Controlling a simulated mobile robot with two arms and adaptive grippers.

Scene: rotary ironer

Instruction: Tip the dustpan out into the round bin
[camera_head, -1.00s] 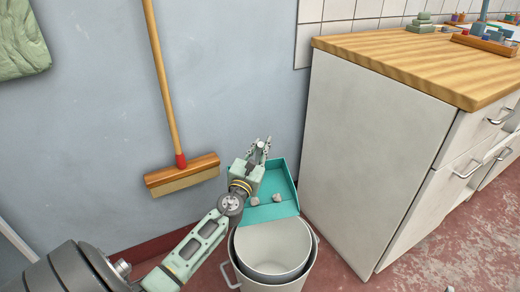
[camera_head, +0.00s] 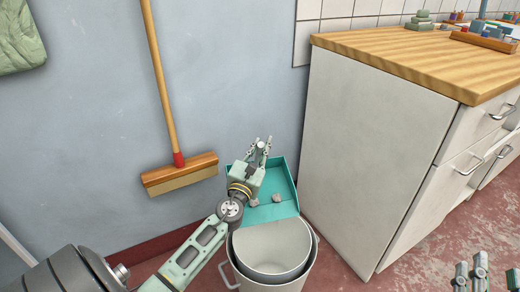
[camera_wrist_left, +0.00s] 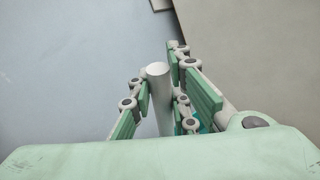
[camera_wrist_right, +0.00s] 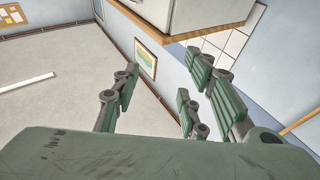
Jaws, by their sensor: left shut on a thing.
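The teal dustpan (camera_head: 285,179) is just behind the round bin, its front edge at the bin's far rim. Grey lumps (camera_head: 277,198) lie in it near that front edge. My left gripper (camera_head: 260,146) is shut on the dustpan's pale round handle, which stands between the fingers in the left wrist view (camera_wrist_left: 159,95). The round pale bin (camera_head: 272,236) stands on the floor below; the part of its inside that shows looks empty. My right gripper (camera_head: 473,269) is at the lower right, away from both, open with nothing between its fingers.
A broom (camera_head: 163,90) leans on the blue wall left of the dustpan. A white cabinet (camera_head: 375,150) with a wooden top stands close to the right of dustpan and bin. Red floor (camera_head: 430,245) is clear in front of the cabinet.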

